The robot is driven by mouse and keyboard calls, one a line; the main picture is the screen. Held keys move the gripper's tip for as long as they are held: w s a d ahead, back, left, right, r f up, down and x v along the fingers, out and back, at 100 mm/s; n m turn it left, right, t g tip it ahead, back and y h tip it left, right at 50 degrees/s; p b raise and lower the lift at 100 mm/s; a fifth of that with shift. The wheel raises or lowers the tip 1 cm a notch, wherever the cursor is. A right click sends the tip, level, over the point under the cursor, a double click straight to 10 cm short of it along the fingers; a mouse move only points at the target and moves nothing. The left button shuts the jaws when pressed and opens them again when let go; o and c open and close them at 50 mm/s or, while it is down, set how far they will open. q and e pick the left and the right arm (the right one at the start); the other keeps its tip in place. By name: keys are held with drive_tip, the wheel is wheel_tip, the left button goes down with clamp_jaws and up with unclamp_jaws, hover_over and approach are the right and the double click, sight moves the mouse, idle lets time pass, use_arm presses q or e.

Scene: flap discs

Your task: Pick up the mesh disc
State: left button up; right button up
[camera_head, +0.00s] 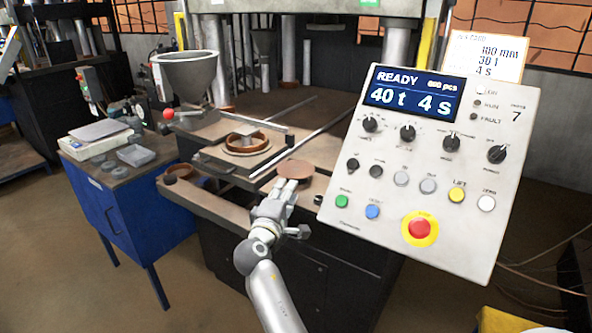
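My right gripper (290,183) reaches up from the bottom of the head view, over the front of the press table. Its fingertips point at a flat, round brown disc (297,168), which looks like the mesh disc, though its weave is too small to make out. The fingertips are at the disc's near edge. I cannot tell whether they touch or grip it, or how far apart they are. My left gripper is not in view.
A brown ring mould (247,143) sits on a plate left of the disc. A metal hopper (187,75) stands behind it. A large control panel (430,150) blocks the right side. A blue cabinet (140,215) with a scale and grey pieces stands at left.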

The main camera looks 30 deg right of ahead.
sight(294, 178)
drive_tip(key=x, duration=0.4)
drive_tip(key=b+x, duration=0.1)
drive_tip(key=x, duration=0.3)
drive_tip(key=shift+f, duration=0.2)
drive_tip(key=shift+a, duration=0.1)
clamp_jaws()
